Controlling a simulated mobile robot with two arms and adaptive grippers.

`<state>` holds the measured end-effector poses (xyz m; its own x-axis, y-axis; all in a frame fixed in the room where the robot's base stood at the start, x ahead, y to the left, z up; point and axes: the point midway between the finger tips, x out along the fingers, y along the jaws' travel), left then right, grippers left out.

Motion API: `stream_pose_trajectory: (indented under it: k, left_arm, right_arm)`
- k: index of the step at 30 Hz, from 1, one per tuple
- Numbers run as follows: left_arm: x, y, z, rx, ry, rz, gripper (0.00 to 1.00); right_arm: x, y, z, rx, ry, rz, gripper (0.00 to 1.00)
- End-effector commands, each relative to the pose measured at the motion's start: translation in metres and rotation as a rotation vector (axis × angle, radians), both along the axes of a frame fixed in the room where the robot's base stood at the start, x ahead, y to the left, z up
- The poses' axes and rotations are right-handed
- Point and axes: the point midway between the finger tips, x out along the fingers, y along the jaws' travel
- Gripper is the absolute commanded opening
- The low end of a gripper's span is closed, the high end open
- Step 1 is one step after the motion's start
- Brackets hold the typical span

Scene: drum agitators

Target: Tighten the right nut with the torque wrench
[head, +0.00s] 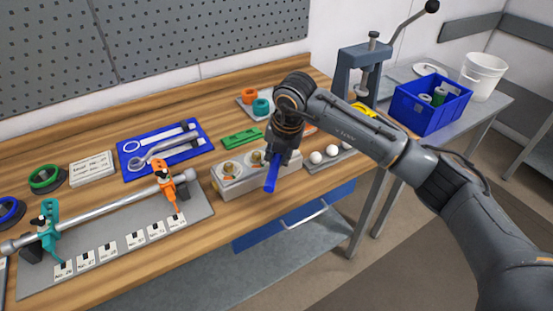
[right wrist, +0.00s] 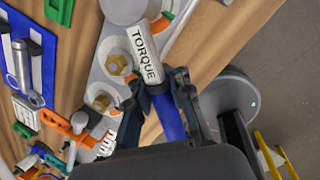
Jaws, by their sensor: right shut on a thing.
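My right gripper (head: 283,152) is shut on the torque wrench (head: 271,176), holding it by its blue handle over the front of the grey metal block (head: 236,186). In the right wrist view, the gripper (right wrist: 165,92) grips the wrench just below its white "TORQUE" label (right wrist: 146,55). The wrench's round grey head (right wrist: 123,9) lies over the block's far end in that view; what is under it is hidden. Two brass nuts on the block show, one at the left (head: 229,168) and one nearer the gripper (head: 256,158). My left gripper is out of view.
A blue tool tray (head: 127,172) with a wrench and other tools lies left of the block. A shaft with orange and teal clamps (head: 165,186) is at the front left. White balls (head: 316,158) sit right of the block. A press (head: 352,70) stands behind.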

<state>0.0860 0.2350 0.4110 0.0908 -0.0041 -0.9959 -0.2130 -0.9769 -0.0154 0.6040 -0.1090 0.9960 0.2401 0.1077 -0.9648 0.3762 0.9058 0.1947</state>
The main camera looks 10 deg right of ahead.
Motion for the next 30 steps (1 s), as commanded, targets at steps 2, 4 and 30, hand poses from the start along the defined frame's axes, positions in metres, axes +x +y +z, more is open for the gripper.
stream_pose_trajectory:
  k: [2,4,30]
  left_arm:
    - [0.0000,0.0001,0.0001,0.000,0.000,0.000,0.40]
    - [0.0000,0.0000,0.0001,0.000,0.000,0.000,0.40]
    - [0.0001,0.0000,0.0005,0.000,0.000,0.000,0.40]
  right_arm:
    - [0.0007,-0.0011,0.0011,-0.001,-0.003,-0.003,0.00]
    - [0.0007,-0.0011,0.0011,-0.002,-0.002,-0.003,0.00]
    - [0.0006,-0.0012,0.0076,-0.002,-0.001,-0.004,0.00]
